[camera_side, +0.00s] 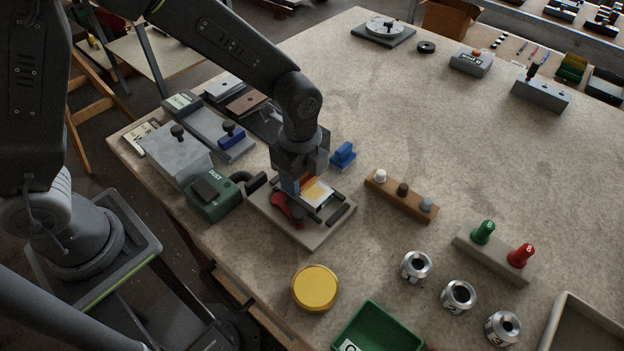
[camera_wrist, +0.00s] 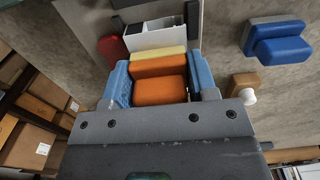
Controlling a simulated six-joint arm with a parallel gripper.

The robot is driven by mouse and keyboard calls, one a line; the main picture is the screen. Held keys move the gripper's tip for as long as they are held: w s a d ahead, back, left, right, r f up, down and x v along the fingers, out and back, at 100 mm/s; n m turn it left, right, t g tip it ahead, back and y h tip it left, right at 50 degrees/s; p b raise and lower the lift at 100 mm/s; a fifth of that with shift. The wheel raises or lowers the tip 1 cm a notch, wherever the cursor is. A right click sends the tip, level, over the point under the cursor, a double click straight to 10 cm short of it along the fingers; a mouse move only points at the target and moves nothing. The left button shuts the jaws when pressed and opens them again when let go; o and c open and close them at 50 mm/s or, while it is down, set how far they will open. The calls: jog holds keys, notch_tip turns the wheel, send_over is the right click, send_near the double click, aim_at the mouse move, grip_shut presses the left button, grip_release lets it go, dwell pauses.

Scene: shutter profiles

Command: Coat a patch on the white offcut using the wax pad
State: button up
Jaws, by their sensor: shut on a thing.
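My gripper (camera_side: 301,184) is low over the grey fixture board (camera_side: 314,238). In the wrist view its blue fingertips (camera_wrist: 160,84) are shut on the orange wax pad (camera_wrist: 160,91). A pale yellow strip (camera_wrist: 158,50) shows along the pad's far side. The white offcut (camera_wrist: 160,36) lies just beyond it, on the fixture. In the side view the offcut (camera_side: 325,203) shows a yellow area (camera_side: 318,190) beside my fingers. Whether the pad touches the offcut is hard to tell; the gripper hides the contact.
A red clamp (camera_side: 287,207) sits beside the offcut. A blue block with a handle (camera_side: 343,154) stands behind the fixture. A green DUST box (camera_side: 212,200) is to the left, a wooden holder with knobs (camera_side: 400,196) to the right. A yellow disc (camera_side: 315,288) lies in front.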

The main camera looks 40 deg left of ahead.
jog(key=shift+a, duration=1.15)
notch_tip(320, 180, up, 8)
dwell(0.3)
